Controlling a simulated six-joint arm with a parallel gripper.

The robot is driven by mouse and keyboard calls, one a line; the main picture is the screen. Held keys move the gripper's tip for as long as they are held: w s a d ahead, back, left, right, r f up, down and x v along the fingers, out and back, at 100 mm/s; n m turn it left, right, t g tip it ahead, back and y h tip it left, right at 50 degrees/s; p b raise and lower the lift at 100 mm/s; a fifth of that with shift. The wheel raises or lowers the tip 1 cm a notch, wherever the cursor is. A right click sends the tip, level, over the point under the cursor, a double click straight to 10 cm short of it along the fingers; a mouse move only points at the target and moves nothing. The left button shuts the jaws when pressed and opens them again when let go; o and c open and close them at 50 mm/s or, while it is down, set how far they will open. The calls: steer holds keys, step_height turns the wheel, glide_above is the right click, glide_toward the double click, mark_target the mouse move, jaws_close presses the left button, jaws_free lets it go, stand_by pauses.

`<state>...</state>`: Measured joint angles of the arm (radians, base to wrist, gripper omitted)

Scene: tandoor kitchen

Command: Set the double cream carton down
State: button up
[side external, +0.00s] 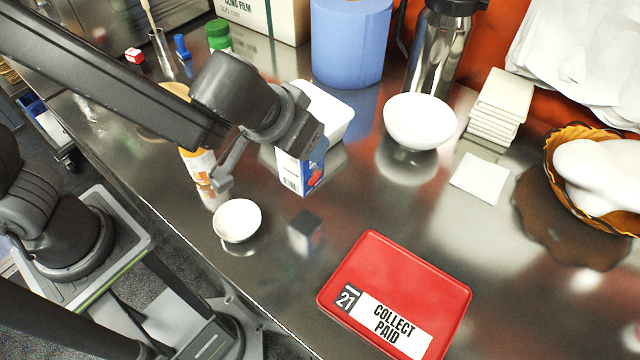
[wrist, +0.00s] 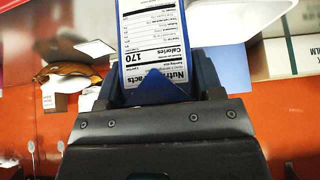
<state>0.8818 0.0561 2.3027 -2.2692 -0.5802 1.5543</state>
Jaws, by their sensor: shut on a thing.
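The double cream carton (side external: 300,175) is white and blue with a red picture on one side. My gripper (side external: 314,148) is shut on its upper part. The carton hangs roughly upright above the steel counter, with a gap between its base and its dark reflection below. In the wrist view the carton (wrist: 152,40) shows a white nutrition label between the two fingers of my gripper (wrist: 155,88). The far finger is partly hidden in the side view.
A small white bowl (side external: 237,220) stands to the carton's lower left, and an orange-and-white container (side external: 198,165) to its left. A white tub (side external: 325,108) is behind. A red tray (side external: 395,290) lies front right. Between bowl, tray and larger bowl (side external: 420,122), the counter (side external: 400,205) is clear.

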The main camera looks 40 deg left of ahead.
steer(key=d+f, duration=0.4)
steer(key=f, duration=0.2)
steer(key=shift+s+d+f, duration=0.3)
steer(key=shift+s+f, duration=0.05)
steer(key=shift+f, duration=0.15)
steer(key=o, duration=1.1)
steer(key=v, duration=0.8)
steer(key=shift+w, duration=0.2)
